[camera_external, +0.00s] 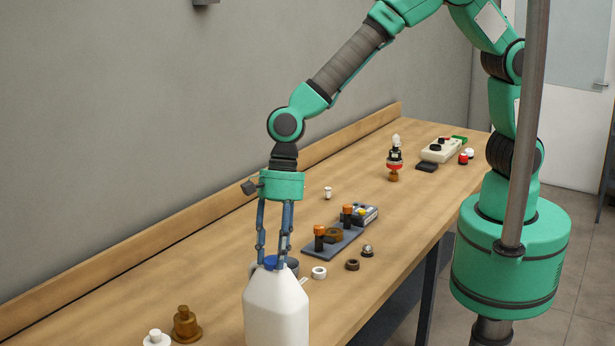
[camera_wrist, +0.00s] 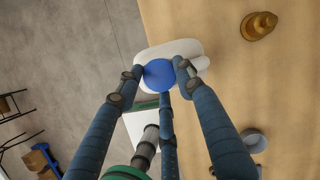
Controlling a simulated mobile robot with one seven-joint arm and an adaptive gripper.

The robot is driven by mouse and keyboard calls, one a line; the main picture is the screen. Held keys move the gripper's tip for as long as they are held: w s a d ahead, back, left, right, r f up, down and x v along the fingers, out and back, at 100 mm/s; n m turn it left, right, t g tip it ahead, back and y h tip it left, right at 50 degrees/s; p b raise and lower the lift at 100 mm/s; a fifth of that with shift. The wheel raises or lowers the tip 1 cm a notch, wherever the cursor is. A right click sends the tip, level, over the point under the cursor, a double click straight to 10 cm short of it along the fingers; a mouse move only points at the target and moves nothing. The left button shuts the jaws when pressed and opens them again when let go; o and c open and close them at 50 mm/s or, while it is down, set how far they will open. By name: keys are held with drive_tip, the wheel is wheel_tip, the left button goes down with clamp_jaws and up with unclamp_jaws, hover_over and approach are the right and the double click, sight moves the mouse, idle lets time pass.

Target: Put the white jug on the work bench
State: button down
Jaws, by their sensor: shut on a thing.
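The white jug (camera_external: 276,312) has a blue cap and is upright at the lower middle of the external view, its base cut off by the frame. My gripper (camera_external: 272,262) points down and is shut on the jug's top around the cap. In the wrist view, the fingers of my gripper (camera_wrist: 158,72) close around the blue cap, with the white jug (camera_wrist: 192,48) below. There the jug overlaps the edge between the floor and the wooden work bench (camera_external: 350,165). I cannot tell whether its base touches the bench.
A brass stepped part (camera_external: 186,326) and a white knob (camera_external: 157,338) stand left of the jug. A grey plate (camera_external: 333,242) with orange-topped posts, a white ring (camera_external: 319,272) and a dark ring (camera_external: 352,265) lie to its right. The bench's far part has clear patches.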

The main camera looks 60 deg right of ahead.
drive_tip(key=w+a, duration=0.4)
drive_tip(key=a, duration=0.2)
drive_tip(key=w+a+f+p, duration=0.1)
drive_tip(key=w+a, duration=0.3)
drive_tip(key=a, duration=0.3)
drive_tip(key=shift+w+p, duration=0.3)
drive_tip(key=shift+w, duration=0.05)
drive_tip(key=shift+f, duration=0.15)
drive_tip(key=shift+f, duration=1.65)
drive_tip(key=c, duration=1.1)
unclamp_jaws()
drive_tip(key=shift+f, duration=0.2)
drive_tip(key=shift+d+r, duration=0.1)
drive_tip(key=v, duration=1.1)
drive_tip(key=shift+d+r, duration=0.15)
drive_tip(key=shift+r, duration=0.25)
